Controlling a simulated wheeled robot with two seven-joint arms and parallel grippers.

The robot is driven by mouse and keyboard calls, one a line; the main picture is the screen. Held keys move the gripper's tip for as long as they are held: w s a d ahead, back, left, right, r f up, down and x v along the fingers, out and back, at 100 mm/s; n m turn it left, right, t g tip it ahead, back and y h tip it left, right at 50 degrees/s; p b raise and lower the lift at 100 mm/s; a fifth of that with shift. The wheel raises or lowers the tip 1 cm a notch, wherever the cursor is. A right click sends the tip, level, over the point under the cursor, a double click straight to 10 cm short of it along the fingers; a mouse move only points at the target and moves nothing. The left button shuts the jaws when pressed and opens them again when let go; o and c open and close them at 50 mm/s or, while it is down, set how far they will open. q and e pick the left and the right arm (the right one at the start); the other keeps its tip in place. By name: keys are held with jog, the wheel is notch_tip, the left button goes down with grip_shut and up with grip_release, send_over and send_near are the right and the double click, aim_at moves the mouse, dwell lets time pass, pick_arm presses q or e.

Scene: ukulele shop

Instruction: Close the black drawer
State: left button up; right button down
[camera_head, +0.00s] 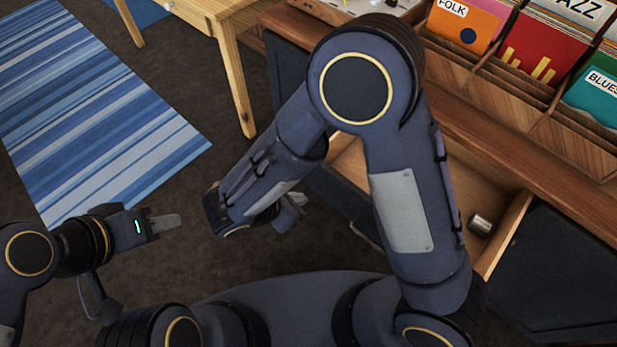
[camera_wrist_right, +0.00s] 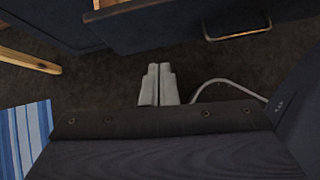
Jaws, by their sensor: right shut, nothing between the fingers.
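The black drawer (camera_head: 341,196) is pulled open from the wooden-topped cabinet. Its pale wooden inside shows on both sides of my right arm, which hides much of it. In the right wrist view the dark drawer front (camera_wrist_right: 165,30) spans the top, with its metal handle (camera_wrist_right: 238,34) at upper right. My right gripper (camera_head: 294,208) is shut and empty, in front of the drawer and apart from it. Its two fingers (camera_wrist_right: 158,82) lie together in the wrist view, below and left of the handle. My left gripper (camera_head: 168,222) is over the floor at left, away from the drawer; its jaw opening is unclear.
A small metal cylinder (camera_head: 481,224) lies in the drawer. Record sleeves (camera_head: 540,42) stand in wooden bins on the cabinet. A wooden table (camera_head: 236,75) stands at the top left, near a blue striped rug (camera_head: 90,115). The dark floor before the drawer is clear.

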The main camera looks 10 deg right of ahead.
jog(key=shift+n+t, duration=0.5)
jog(key=shift+n, duration=0.3)
jog(key=x, duration=0.4)
jog(key=w+x, duration=0.1)
jog(key=x, duration=0.8)
jog(key=shift+w+a+r+p, duration=0.2)
jog(key=shift+a+r+p, duration=0.05)
jog(key=shift+a+p, duration=0.1)
jog(key=shift+d, duration=0.1)
jog(key=w+d+b, duration=0.4)
jog(key=w+d, duration=1.4)
jog(key=d, duration=0.5)
jog(key=shift+w+r, duration=0.15)
jog(key=shift+w, duration=0.15)
